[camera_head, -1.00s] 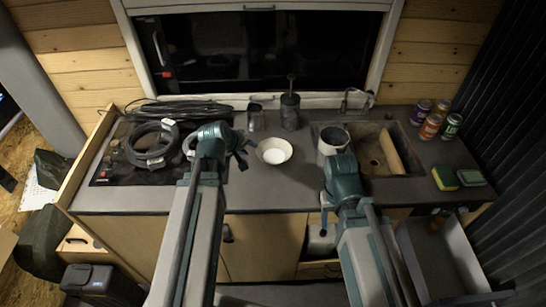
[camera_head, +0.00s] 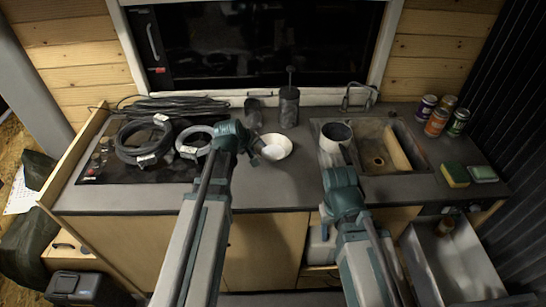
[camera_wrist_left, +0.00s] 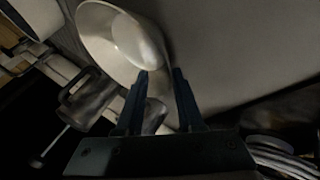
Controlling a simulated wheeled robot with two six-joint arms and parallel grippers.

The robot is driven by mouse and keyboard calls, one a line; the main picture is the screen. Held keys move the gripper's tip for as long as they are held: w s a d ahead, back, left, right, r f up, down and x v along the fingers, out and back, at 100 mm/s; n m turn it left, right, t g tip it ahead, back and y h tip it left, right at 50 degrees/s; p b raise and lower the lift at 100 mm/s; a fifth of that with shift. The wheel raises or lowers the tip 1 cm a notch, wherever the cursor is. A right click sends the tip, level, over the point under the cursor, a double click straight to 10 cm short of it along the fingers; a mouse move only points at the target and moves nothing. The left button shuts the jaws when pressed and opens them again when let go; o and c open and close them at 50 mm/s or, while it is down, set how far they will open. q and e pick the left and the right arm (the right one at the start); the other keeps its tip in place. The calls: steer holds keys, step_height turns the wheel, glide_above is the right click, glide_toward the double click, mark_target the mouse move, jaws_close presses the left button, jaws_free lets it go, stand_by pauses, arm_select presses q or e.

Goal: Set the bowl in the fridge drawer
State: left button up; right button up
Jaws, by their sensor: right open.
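The white bowl (camera_head: 277,147) stands on the dark counter between the cable coils and the sink. My left gripper (camera_head: 255,148) is at the bowl's left side. In the left wrist view its two fingers (camera_wrist_left: 160,75) are apart, around the near wall of the bowl (camera_wrist_left: 105,40); whether they touch it I cannot tell. My right gripper (camera_head: 325,232) is open, pointing down in front of the counter edge.
A metal mug (camera_head: 253,108) and a dark canister (camera_head: 289,108) stand behind the bowl. A white pot (camera_head: 335,135) is by the sink (camera_head: 365,187). Several cans (camera_head: 436,122), a sponge (camera_head: 455,176) and cable coils (camera_head: 143,143) occupy the counter. Bare counter lies in front of the bowl.

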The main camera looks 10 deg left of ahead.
arm_select(q)
steer(key=shift+x, duration=0.8)
steer(key=shift+s+r, duration=0.1)
jaws_close()
steer(key=shift+s, duration=0.1)
stand_by(0.6)
